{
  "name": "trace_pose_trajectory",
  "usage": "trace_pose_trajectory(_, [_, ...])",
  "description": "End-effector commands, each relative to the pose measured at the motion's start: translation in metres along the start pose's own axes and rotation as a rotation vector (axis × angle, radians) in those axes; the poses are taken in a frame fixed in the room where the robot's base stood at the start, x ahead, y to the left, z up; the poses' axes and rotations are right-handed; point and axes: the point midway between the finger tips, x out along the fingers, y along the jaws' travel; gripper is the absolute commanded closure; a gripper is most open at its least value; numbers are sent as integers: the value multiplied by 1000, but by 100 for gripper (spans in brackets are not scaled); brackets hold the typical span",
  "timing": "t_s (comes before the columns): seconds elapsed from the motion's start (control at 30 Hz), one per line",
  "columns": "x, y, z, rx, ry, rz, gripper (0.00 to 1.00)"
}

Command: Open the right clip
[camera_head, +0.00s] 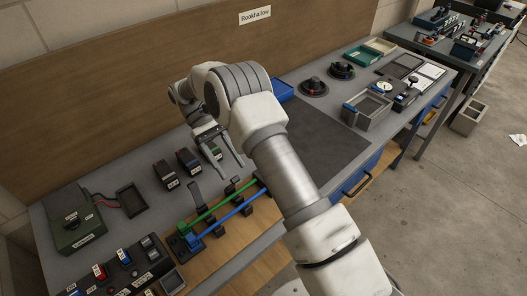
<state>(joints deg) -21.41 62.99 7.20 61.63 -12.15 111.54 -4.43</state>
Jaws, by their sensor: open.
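The tube chassis sits on a wooden board at the front of the bench, with a green tube (222,205) and a blue tube (228,217) running side by side. Dark clips stand along the tubes. The left clip (195,195) has a dark flap standing up. The right clip (236,186) shows a smaller dark part beside the green tube; whether it is closed is too small to tell. My gripper (232,172) is open and empty, fingers pointing down, just above and behind the right clip. My forearm hides the area right of the tubes.
Several small dark boxes (188,161) stand behind the tubes. A green box (77,231) with a red cable and a switch panel (120,270) are at left. A dark mat (330,150) lies clear at right. A grey bin (368,110) stands beyond it.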

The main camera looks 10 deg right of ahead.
Motion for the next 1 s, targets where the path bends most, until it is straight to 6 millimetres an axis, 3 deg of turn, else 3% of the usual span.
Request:
trace_pose_trajectory(0.6, [23, 74, 96, 3, 0, -1, 40])
trace_pose_trajectory(1.0, [26, 83, 108, 0, -2, 1, 40])
